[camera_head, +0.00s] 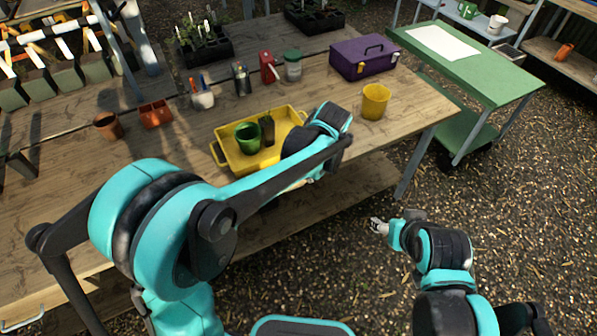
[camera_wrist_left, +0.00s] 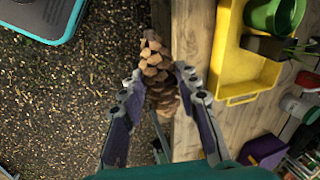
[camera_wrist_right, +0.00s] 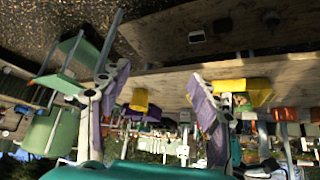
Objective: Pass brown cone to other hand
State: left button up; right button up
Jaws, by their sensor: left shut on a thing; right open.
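The brown cone (camera_wrist_left: 160,75) is a scaly pine cone seen in the left wrist view. My left gripper (camera_wrist_left: 158,82) is shut on it, with a finger on each side, beside the table's front edge. In the head view my left arm reaches over the table, and its forearm hides that gripper and the cone. My right gripper (camera_head: 380,226) is off the front of the table, over the gravel. In the right wrist view it (camera_wrist_right: 155,88) is open, with nothing between its fingers.
A yellow tray (camera_head: 225,150) holding a green pot (camera_head: 247,138) lies on the wooden table (camera_head: 425,100) near the left arm. A yellow pot (camera_head: 375,101) and a purple toolbox (camera_head: 364,60) stand to the right. The gravel around the right gripper is clear.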

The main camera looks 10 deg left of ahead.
pick_arm(q)
jog(key=w+f+m, duration=0.1)
jog(key=d+f, duration=0.1)
jog(key=w+f+m, duration=0.1)
jog(key=shift+w+d+f+m+h, duration=0.15)
jog(key=shift+w+d+m+h, duration=0.15)
jog(key=shift+w+d+h, duration=0.1)
pick_arm(e)
jog(key=shift+c, duration=0.8)
pick_arm(q)
jog(key=shift+f+t, duration=0.15)
jog(key=shift+t, duration=0.15)
jog(key=shift+d, duration=0.1)
pick_arm(e)
jog(key=w+a+r+n+g+y, duration=0.2)
jog(key=w+a+n+g, duration=0.1)
jog(key=w+n, duration=0.35)
jog(key=w+a+r+n+g+y, duration=0.2)
jog(key=w+a+n, duration=0.1)
jog(key=w+n, duration=0.4)
pick_arm(q)
jog(key=shift+w, duration=0.1)
pick_arm(e)
jog(key=w+a+f+n+g+y, duration=0.2)
jog(key=w+f+n+g+y, duration=0.25)
jog(key=w+n, duration=0.75)
jog(key=x, duration=1.2)
jog(key=shift+s+a+n+g, duration=0.15)
jog(key=shift+s+n+g, duration=0.05)
jog(key=shift+n+g, duration=0.2)
